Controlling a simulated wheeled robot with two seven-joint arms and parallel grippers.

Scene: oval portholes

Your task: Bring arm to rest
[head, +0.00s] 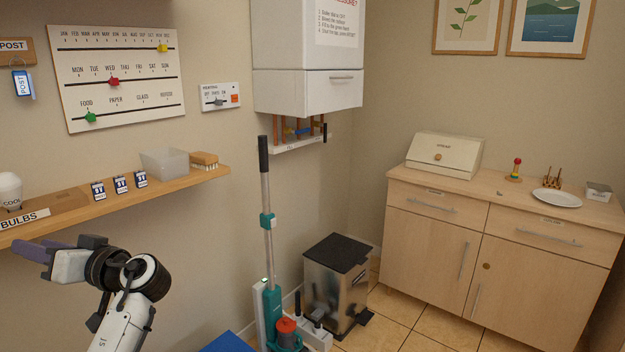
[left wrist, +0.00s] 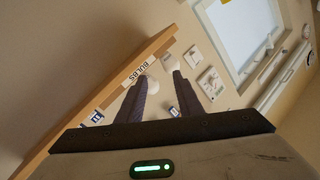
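My left arm comes in at the lower left of the head view, below the wooden wall shelf (head: 160,192). Its left gripper (head: 28,248) points left, in front of the wall and just under the shelf's BULBS label (head: 24,217). In the left wrist view its two dark fingers (left wrist: 160,76) stand apart with a gap between them, and nothing is clearly held. The BULBS label (left wrist: 138,71) and the shelf edge (left wrist: 100,98) show beyond the fingertips. My right gripper is in neither view.
The shelf holds a white bulb-like item (head: 9,188), several small blue-and-white cards (head: 121,184), a clear bin (head: 165,162) and a brush (head: 204,160). A slider board (head: 115,75) hangs above.

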